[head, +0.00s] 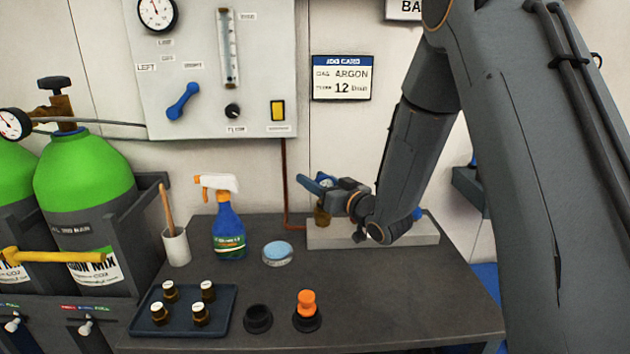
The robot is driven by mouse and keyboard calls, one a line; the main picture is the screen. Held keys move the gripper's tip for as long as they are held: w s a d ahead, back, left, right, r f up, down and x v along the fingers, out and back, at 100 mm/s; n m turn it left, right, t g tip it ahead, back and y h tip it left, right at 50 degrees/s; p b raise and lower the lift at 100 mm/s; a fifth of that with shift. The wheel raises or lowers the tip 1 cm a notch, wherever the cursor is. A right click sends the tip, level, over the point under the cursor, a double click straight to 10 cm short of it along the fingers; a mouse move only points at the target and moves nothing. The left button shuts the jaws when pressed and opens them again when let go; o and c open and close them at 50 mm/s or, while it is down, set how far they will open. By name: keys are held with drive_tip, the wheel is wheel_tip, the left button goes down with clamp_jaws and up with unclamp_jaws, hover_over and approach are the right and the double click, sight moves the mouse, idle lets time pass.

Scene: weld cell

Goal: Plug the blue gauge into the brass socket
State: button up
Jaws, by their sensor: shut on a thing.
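The blue gauge (325,180) is small and partly hidden in my gripper (324,188), at the left end of the grey block (318,238) at the back of the bench. My gripper is shut on it. A brass piece (322,216), apparently the brass socket, stands on the block right under the gauge. Whether the gauge touches it or sits in it, I cannot tell. My wrist and forearm come in from the right and hide the middle of the block.
A blue part (417,213) shows at the block's right end. An orange plug (306,303) stands in a black holder; another black holder (258,319) is empty. A tray (226,322) holds several brass fittings. A spray bottle (228,230), round tin (277,253) and cup (176,246) stand left.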

drive_tip(key=shift+f+b, duration=0.4)
drive_tip(key=shift+f, duration=0.15)
idle(0.7)
drive_tip(key=o, duration=1)
drive_tip(key=shift+o, duration=0.2)
drive_tip(key=p+v, duration=0.2)
drive_tip(key=v, duration=0.9)
drive_tip(key=shift+d, duration=0.1)
